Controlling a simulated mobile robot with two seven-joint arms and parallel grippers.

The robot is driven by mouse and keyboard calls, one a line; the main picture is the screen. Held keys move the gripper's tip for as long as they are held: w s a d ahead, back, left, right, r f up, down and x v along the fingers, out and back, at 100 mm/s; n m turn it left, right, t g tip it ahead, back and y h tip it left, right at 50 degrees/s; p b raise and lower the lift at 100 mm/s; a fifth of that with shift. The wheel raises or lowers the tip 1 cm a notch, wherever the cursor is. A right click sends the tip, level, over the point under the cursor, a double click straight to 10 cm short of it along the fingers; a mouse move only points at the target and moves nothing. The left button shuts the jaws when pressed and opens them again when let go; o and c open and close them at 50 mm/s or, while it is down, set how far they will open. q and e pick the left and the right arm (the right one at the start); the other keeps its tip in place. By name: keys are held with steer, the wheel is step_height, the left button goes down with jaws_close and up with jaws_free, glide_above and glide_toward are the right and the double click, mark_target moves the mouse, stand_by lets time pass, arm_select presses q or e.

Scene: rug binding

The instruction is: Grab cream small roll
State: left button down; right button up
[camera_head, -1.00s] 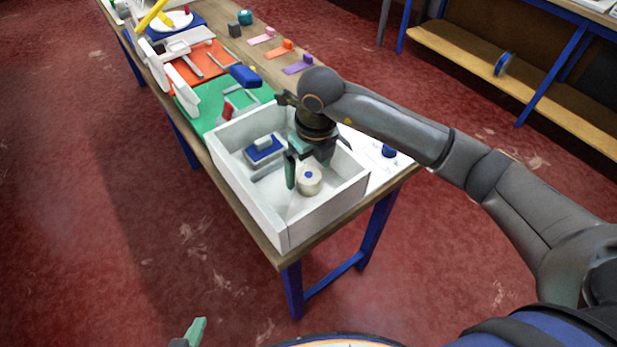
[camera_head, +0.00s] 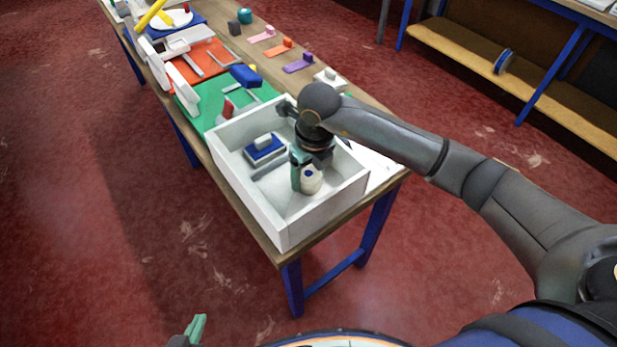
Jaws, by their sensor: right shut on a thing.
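The cream small roll (camera_head: 312,182), with a blue-ringed centre, is inside the white box (camera_head: 284,220) at the near end of the table. My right gripper (camera_head: 304,178) reaches down into the box and is shut on the roll; its green finger is on the roll's left side, and the other finger is mostly hidden. I cannot tell whether the roll touches the box floor. My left gripper (camera_head: 196,328) shows only as a green fingertip at the bottom edge, away from the table.
A blue block with a grey handle (camera_head: 265,150) and a grey bar lie in the box. Green (camera_head: 215,112) and orange mats with tools lie behind it. Purple (camera_head: 299,63), orange and pink pieces line the table's right edge. A shelf (camera_head: 480,70) stands at right.

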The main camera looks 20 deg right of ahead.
steer(key=c, duration=0.5)
steer(key=shift+r, duration=0.15)
